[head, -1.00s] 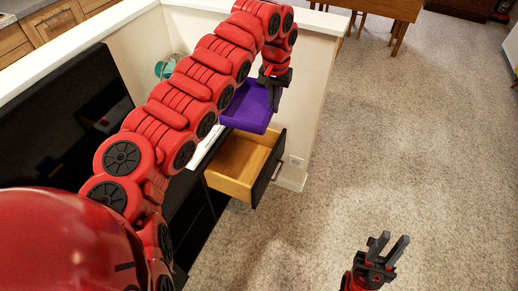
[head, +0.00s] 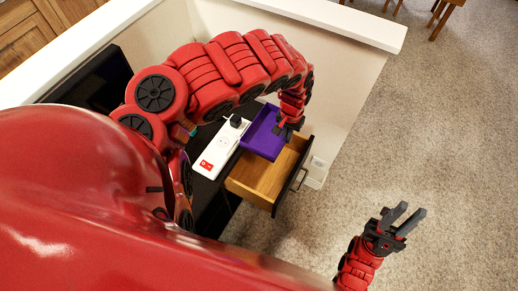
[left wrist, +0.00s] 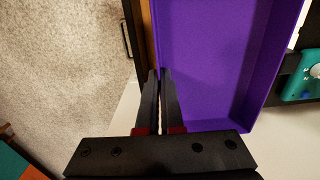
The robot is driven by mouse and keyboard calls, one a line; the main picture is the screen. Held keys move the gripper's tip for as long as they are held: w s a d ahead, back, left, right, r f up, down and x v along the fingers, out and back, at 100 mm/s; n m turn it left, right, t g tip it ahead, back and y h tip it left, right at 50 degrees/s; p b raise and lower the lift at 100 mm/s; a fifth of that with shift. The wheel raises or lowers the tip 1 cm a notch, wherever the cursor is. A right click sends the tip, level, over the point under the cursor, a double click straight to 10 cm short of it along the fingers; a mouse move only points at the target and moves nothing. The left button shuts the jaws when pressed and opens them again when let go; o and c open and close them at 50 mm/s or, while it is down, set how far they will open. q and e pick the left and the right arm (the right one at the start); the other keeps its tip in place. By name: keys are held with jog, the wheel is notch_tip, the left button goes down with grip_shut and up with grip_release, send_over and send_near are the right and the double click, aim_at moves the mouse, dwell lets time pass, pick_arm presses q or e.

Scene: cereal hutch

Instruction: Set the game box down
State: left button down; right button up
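The game box appears to be the shallow purple open box (head: 262,134), lying level at the cabinet's right end, beside and partly over the open drawer. My left gripper (head: 287,126) is at its right edge. In the left wrist view (left wrist: 159,85) the fingers are close together, one on each side of the wall of the purple box (left wrist: 215,60), gripping it. The box looks empty. I cannot tell whether its underside touches the cabinet top. My right gripper (head: 399,222) is open and empty above the carpet at the lower right.
An open wooden drawer (head: 262,178) juts out below the box. A white power strip (head: 220,150) with a black plug lies left of the box on the dark cabinet. A pale half wall (head: 345,80) stands behind. A teal device (left wrist: 301,82) shows in the wrist view.

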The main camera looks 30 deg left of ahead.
pick_arm(q)
jog(key=f+b, duration=0.4)
jog(key=f, duration=0.4)
jog(key=f+b, duration=0.5)
jog(key=f, duration=0.3)
jog(key=a+f+b, duration=0.1)
jog(key=f+b, duration=0.4)
jog(key=f, duration=0.3)
jog(key=shift+s+f, duration=0.1)
jog(key=shift+s, duration=0.2)
jog(key=shift+f, duration=0.55)
jog(key=shift+w+f, duration=0.1)
jog(key=shift+f, duration=1.65)
jog(key=c, duration=1.5)
grip_release()
jog(key=shift+f, duration=0.1)
jog(key=o, duration=0.4)
